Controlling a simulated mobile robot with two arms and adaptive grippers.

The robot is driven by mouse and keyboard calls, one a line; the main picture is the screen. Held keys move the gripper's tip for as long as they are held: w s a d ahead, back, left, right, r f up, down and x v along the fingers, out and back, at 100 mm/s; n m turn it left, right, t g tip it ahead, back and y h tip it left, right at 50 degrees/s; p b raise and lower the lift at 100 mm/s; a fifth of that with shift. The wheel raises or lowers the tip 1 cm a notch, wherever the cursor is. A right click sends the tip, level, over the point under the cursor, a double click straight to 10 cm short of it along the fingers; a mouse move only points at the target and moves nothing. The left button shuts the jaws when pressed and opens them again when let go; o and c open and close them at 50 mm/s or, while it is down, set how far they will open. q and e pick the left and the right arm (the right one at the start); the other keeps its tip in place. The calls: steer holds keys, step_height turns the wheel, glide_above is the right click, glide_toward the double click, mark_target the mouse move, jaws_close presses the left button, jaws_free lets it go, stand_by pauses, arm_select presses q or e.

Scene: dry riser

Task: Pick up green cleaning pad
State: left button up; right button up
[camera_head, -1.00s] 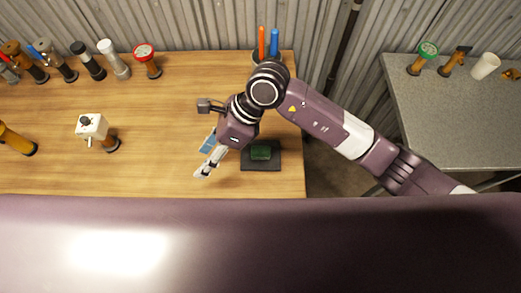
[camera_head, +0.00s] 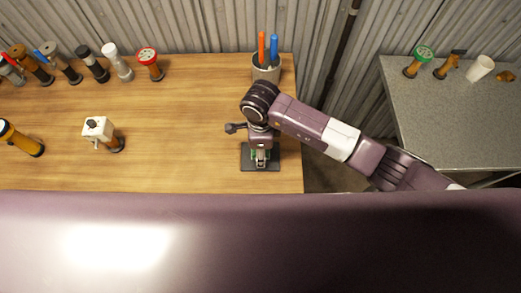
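The green cleaning pad (camera_head: 252,155) lies on a small dark tray (camera_head: 247,165) near the right end of the wooden table. Only small green bits of it show, beside my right gripper. My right gripper (camera_head: 261,161) points down over the pad and tray and hides most of the pad. I cannot tell whether its fingers are open or closed on the pad. My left gripper is not in view.
A cup with an orange and a blue handle (camera_head: 266,72) stands behind my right arm. Several valves and fittings (camera_head: 95,65) line the wooden table's back left. A white-topped fitting (camera_head: 98,129) stands mid-left. A grey table (camera_head: 450,120) is at right. The wooden table's middle is clear.

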steer(key=shift+f, duration=0.15)
steer(key=c, duration=1)
steer(key=shift+r+b, duration=1.9)
steer(key=shift+r, duration=8.15)
